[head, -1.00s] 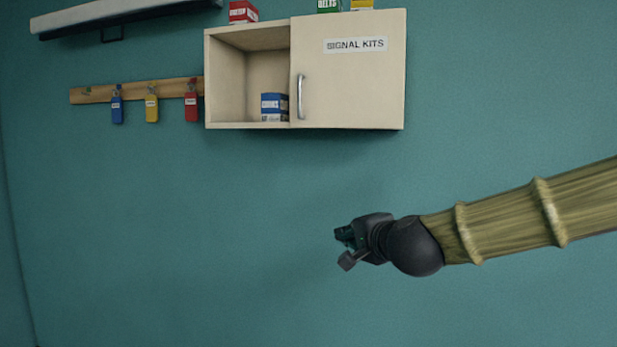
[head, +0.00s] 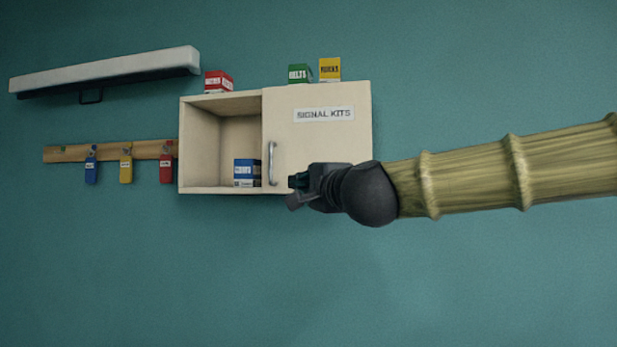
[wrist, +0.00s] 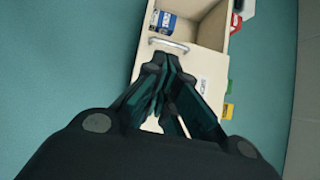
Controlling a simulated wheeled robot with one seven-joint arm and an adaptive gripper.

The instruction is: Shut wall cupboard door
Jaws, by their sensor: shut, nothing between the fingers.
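The wall cupboard (head: 222,190) hangs on the teal wall, its left half open. Its cream door (head: 320,145), labelled SIGNAL KITS, covers the right half. A silver upright handle (head: 271,163) sits near the door's left edge; it also shows in the wrist view (wrist: 168,45). My gripper (head: 291,188) is shut and empty, close to the lower part of the door and just right of the handle in the head view. In the wrist view, the fingers (wrist: 160,105) overlap the door below the handle. I cannot tell whether they touch the door.
A blue box (head: 247,172) stands inside the open half. Red (head: 218,82), green (head: 299,74) and yellow (head: 330,69) boxes stand on top. A wooden rail (head: 75,153) with hanging tags is at left, below a pale shelf-like fixture (head: 110,68). The wall below is clear.

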